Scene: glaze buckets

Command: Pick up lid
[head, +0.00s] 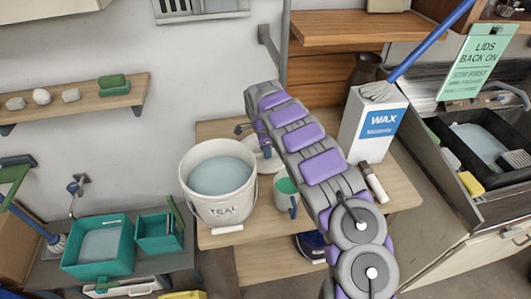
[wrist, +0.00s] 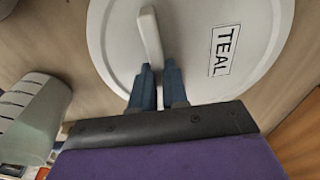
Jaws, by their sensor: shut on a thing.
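The lid is a white disc with a TEAL label and a raised white bar handle. It fills the top of the wrist view (wrist: 272,30), and a sliver of it shows in the head view (head: 266,166), mostly hidden by my arm. My gripper (wrist: 159,78) has its blue fingers shut on the lid's handle (wrist: 150,35). In the head view, the arm hides most of the contact. The white bucket marked TEAL (head: 217,204) stands open on the wooden bench, left of the lid, with pale blue-grey glaze inside.
A WAX box (head: 372,128) stands on the bench's right, with a small white-and-dark item (head: 374,184) nearby. Teal bins (head: 99,247) sit lower left. A shelf (head: 75,98) is on the left wall.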

